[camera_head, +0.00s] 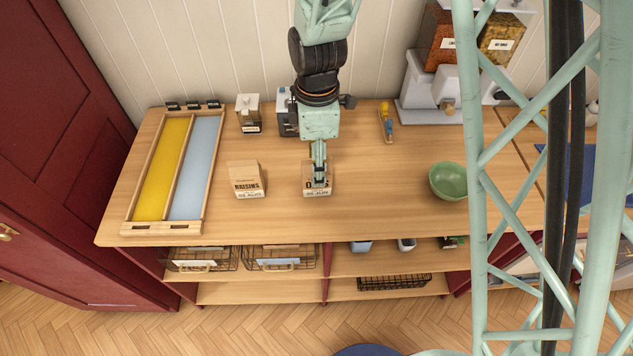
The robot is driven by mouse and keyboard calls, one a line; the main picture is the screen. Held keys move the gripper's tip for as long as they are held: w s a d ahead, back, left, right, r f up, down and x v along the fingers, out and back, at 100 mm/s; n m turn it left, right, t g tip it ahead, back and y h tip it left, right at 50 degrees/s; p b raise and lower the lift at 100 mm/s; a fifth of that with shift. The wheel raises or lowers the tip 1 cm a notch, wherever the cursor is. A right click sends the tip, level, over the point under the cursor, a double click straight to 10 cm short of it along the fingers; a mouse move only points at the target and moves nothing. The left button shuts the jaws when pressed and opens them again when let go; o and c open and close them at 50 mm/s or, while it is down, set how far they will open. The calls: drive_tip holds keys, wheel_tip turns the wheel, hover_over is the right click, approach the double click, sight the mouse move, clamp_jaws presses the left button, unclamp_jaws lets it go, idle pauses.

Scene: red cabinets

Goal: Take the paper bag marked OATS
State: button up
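A small paper bag (326,189) stands on the wooden counter near its front edge. Its label is mostly covered by my gripper; only a letter like an O shows at the left. My gripper (319,182) points down at this bag and overlaps its top and front in the picture. I cannot tell whether the fingers are shut on it, because the finger gap is not visible from here.
A tray (148,228) with yellow and blue panels lies at the left. A green bowl (448,181) stands at the right. Behind are a lidded jar (248,115), a grey box (286,120) and a dispenser (432,90). The counter between bag and bowl is clear.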

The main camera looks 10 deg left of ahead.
drive_tip(key=shift+f, duration=0.15)
drive_tip(key=shift+f, duration=2.45)
drive_tip(key=c, duration=1.1)
drive_tip(key=shift+r, duration=0.2)
drive_tip(key=shift+r, duration=1.55)
drive_tip(key=s+d, duration=0.2)
drive_tip(key=s, duration=0.2)
drive_tip(key=s+d+r+b, duration=0.1)
drive_tip(key=s+d, duration=0.2)
drive_tip(key=s, duration=0.2)
drive_tip(key=s+d, duration=0.3)
drive_tip(key=s, duration=0.1)
drive_tip(key=shift+s+d+r, duration=0.15)
drive_tip(key=shift+s+r, duration=0.1)
drive_tip(key=shift+s, duration=0.1)
